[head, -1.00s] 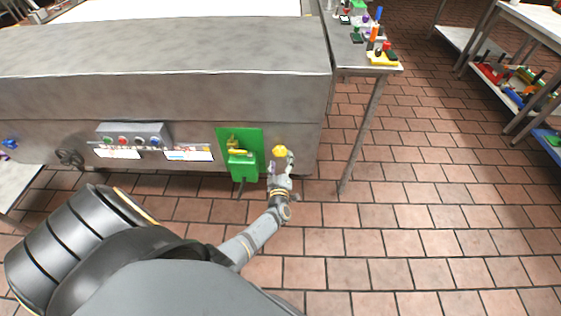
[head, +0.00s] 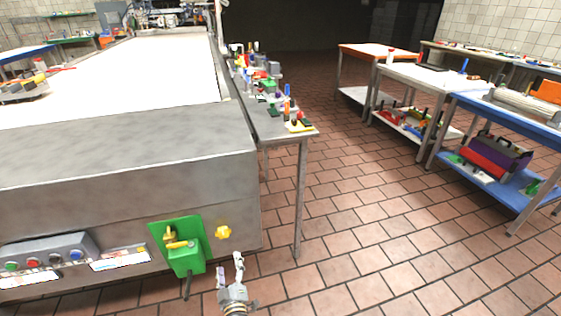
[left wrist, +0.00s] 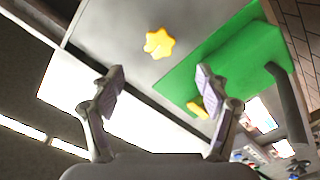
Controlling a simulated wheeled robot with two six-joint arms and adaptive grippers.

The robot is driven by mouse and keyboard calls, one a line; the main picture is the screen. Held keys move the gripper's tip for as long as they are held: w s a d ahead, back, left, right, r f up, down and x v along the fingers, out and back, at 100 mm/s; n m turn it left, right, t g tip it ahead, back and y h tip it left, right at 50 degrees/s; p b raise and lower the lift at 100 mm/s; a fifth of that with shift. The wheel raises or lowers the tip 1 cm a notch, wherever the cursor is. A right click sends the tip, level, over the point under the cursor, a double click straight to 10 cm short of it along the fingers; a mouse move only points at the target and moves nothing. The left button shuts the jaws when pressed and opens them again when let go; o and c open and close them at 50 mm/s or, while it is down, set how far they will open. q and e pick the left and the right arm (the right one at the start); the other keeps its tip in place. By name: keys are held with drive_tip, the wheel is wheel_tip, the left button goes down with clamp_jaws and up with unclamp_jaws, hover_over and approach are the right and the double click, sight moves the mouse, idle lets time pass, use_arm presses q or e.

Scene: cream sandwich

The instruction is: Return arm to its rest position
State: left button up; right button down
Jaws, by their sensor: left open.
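My left gripper (head: 230,274) is at the bottom of the head view, in front of the metal machine and below a yellow star-shaped knob (head: 223,232). In the left wrist view the gripper (left wrist: 160,85) has its two fingers wide apart with nothing between them. The knob (left wrist: 159,43) shows beyond the fingertips, apart from them. A green panel (head: 180,244) with a yellow handle is left of the knob in the head view; it also shows in the left wrist view (left wrist: 228,62). My right gripper is in neither view.
The machine's grey side (head: 130,160) fills the left, with a button box (head: 48,254) low on it. A narrow table (head: 268,125) with several small items stands right of it. More tables, including a blue one (head: 520,125), stand at right. The tiled floor (head: 380,240) between is clear.

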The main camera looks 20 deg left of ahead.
use_arm(q)
drive_tip(key=s+d+f+m+g+h+p, duration=0.45)
drive_tip(key=s+f+m+h+p, duration=0.4)
drive_tip(key=f, duration=0.45)
drive_tip(key=s+a+f+m+g+p, duration=0.1)
drive_tip(key=s+f+m+g, duration=0.1)
drive_tip(key=s, duration=0.8)
drive_tip(key=s+f+m+g+p, duration=0.1)
drive_tip(key=s+f+g, duration=0.3)
drive_tip(key=s, duration=0.6)
drive_tip(key=s+a+f+m+g+p, duration=0.1)
drive_tip(key=s+f+m+g, duration=0.2)
drive_tip(key=s, duration=0.7)
drive_tip(key=shift+s+a+m+g, duration=0.25)
drive_tip(key=shift+a+m+g, duration=0.1)
drive_tip(key=shift+m, duration=0.2)
drive_tip(key=shift+c, duration=0.4)
idle(2.3)
